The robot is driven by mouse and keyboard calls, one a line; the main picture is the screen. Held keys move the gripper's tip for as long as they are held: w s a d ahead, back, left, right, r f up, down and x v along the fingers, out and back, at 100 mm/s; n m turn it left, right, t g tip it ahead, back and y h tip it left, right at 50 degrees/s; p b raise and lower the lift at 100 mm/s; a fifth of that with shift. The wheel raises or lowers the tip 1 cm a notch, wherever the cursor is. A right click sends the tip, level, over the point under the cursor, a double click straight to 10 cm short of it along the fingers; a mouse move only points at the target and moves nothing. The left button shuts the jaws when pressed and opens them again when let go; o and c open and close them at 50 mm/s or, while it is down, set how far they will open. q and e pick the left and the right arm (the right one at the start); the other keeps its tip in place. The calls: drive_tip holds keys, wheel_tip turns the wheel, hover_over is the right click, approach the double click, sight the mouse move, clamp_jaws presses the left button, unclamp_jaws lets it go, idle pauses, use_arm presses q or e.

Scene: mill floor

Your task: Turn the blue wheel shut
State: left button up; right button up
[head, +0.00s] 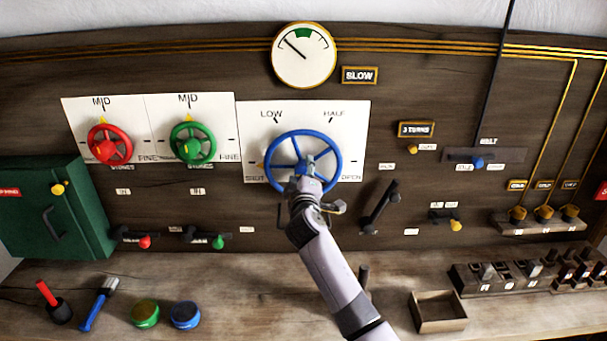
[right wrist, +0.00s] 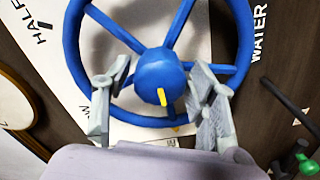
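The blue wheel (head: 335,153) is mounted on a white dial plate (head: 357,120) marked SHUT, LOW, HALF and OPEN. A yellow pointer at its left edge is beside the SHUT mark in the head view. The right wrist view shows the wheel (right wrist: 158,75) close up, with a yellow mark at the rim by the plate's lettering. My right gripper (head: 308,178) is at the hub; in the right wrist view its fingers (right wrist: 158,78) stand apart on either side of the hub. I cannot tell whether they touch it. My left gripper is not in view.
A red wheel (head: 109,144) and a green wheel (head: 193,143) sit to the left. A black lever (head: 380,205) is right of my arm. A green box (head: 50,210) projects at far left. The bench holds an open tray (head: 438,312) and loose tools.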

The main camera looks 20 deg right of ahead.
drive_tip(key=shift+o, duration=0.4)
drive_tip(key=shift+d, duration=0.1)
drive_tip(key=shift+s, duration=0.15)
drive_tip(key=v, duration=1.1)
drive_tip(key=shift+s, duration=0.35)
drive_tip(key=shift+f, duration=0.1)
